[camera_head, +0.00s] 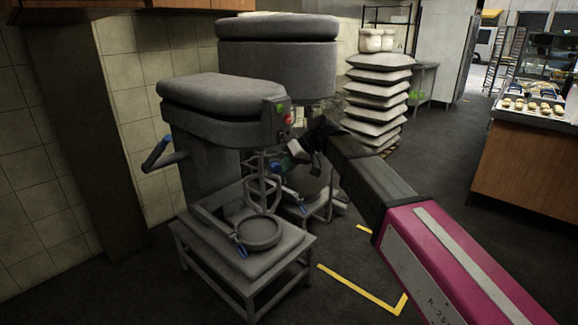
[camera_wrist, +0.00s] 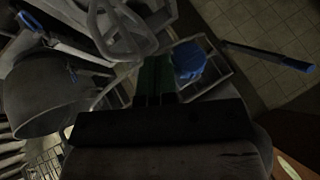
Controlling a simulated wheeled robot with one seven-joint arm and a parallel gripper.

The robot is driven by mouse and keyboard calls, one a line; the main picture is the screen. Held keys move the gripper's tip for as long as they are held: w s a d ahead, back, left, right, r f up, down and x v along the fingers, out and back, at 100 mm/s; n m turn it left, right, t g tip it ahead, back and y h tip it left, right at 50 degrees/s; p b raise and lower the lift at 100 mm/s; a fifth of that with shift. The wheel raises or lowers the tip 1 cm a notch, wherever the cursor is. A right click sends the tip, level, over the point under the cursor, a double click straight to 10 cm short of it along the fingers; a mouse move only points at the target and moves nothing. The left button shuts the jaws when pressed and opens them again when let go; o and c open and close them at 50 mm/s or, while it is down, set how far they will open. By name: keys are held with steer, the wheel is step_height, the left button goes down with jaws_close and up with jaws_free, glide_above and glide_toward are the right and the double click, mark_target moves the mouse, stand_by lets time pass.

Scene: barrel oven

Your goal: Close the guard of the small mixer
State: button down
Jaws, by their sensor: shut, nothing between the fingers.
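The small mixer (camera_head: 225,130) is a grey machine with a rounded head, standing on a low metal table. Its guard looks to be the thin grey frame (camera_head: 255,158) under the head; its exact position is hard to tell. The frame also shows in the wrist view (camera_wrist: 222,72), beside a blue knob (camera_wrist: 188,61). A grey beater (camera_wrist: 125,38) hangs close by. My gripper (camera_head: 297,150) is shut and empty at the right front of the mixer, under the head. Its green fingers (camera_wrist: 154,80) appear close to the frame and knob; contact cannot be told.
A shallow grey bowl (camera_head: 260,232) sits low on the mixer's support. A lever with a blue grip (camera_head: 160,155) sticks out at the left. A larger mixer (camera_head: 277,68) stands behind. Stacked sacks (camera_head: 378,95) are farther back. Dark floor lies open at the right.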

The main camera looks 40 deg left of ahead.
mark_target(259, 172)
steer(key=s+a+m+t, duration=0.1)
steer(key=s, duration=0.2)
steer(key=s+a+m+t, duration=0.1)
steer(key=s+a+m, duration=0.1)
steer(key=s, duration=0.1)
steer(key=s+a+m+t, duration=0.1)
steer(key=s+m, duration=0.1)
steer(key=s, duration=0.1)
steer(key=shift+s+a+y, duration=0.1)
steer(key=shift+a+y, duration=0.15)
steer(key=shift+y, duration=0.15)
steer(key=s+a+m+t, duration=0.1)
steer(key=s+a, duration=0.5)
steer(key=a, duration=0.2)
steer(key=shift+a, duration=0.35)
steer(key=shift+s+a+r, duration=0.15)
steer(key=shift+a, duration=0.05)
steer(key=s+d+r, duration=0.1)
steer(key=d+r, duration=0.5)
steer(key=d, duration=0.5)
steer(key=shift+s+r, duration=0.2)
steer(key=shift+r, duration=0.1)
